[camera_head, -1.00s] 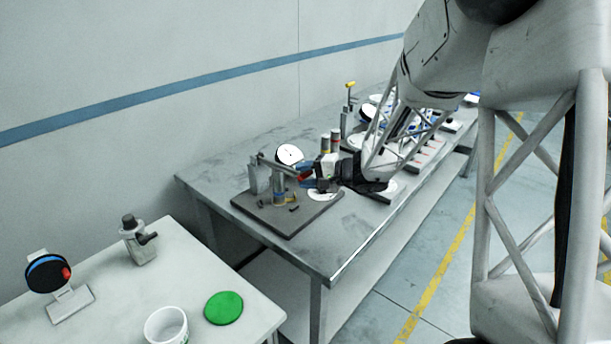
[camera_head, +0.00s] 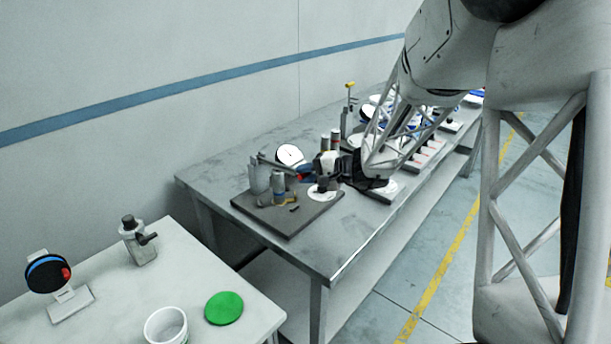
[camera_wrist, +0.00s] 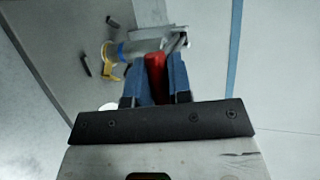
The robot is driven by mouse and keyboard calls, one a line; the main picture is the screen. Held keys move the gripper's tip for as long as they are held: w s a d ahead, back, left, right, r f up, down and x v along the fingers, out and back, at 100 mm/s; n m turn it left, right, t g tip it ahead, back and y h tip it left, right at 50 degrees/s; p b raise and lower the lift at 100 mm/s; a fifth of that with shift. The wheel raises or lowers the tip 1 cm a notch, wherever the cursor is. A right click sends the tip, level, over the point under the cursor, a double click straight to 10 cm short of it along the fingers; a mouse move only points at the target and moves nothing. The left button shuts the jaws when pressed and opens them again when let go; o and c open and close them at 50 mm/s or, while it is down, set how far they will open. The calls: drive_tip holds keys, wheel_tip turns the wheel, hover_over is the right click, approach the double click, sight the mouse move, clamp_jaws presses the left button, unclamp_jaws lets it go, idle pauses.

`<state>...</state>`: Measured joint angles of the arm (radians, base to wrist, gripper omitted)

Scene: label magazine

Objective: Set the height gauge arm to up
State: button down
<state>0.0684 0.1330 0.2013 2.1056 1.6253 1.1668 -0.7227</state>
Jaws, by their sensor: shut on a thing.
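The height gauge stands on a dark base plate (camera_head: 285,218) on the long bench, with a grey post (camera_head: 259,178), a round white dial (camera_head: 290,155) and a grey arm reaching from the post toward my gripper. My gripper (camera_head: 304,173) is at the arm's free end, beside the dial. In the wrist view, my gripper's blue fingers (camera_wrist: 156,80) are shut on a red grip (camera_wrist: 155,72), which meets the grey arm (camera_wrist: 155,33). The fingers hide most of the grip in the head view, and I cannot read the arm's exact angle.
A grey cylinder with a blue band (camera_head: 279,186) and a yellow part (camera_head: 293,200) stand close under the arm. Two dark-topped canisters (camera_head: 330,141) are behind my gripper. A nearer table holds a green disc (camera_head: 223,308) and a white cup (camera_head: 166,326).

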drive_tip(key=shift+w+a+r+g+h, duration=0.1)
drive_tip(key=shift+r+g+h, duration=0.15)
drive_tip(key=shift+r, duration=0.45)
drive_tip(key=shift+w+a+r+g+h, duration=0.15)
drive_tip(key=shift+r+h, duration=0.2)
drive_tip(key=shift+r, duration=0.35)
drive_tip(key=w+a+r+m+g+h, duration=0.3)
drive_tip(key=w+a+r+g+h, duration=0.5)
drive_tip(key=w+a+r, duration=0.4)
drive_tip(key=shift+w+a+r+h, duration=0.4)
drive_tip(key=shift+r+h, duration=0.4)
drive_tip(key=shift+r, duration=0.5)
drive_tip(key=c, duration=1.1)
unclamp_jaws()
drive_tip(key=shift+r, duration=0.1)
drive_tip(key=shift+r, duration=0.1)
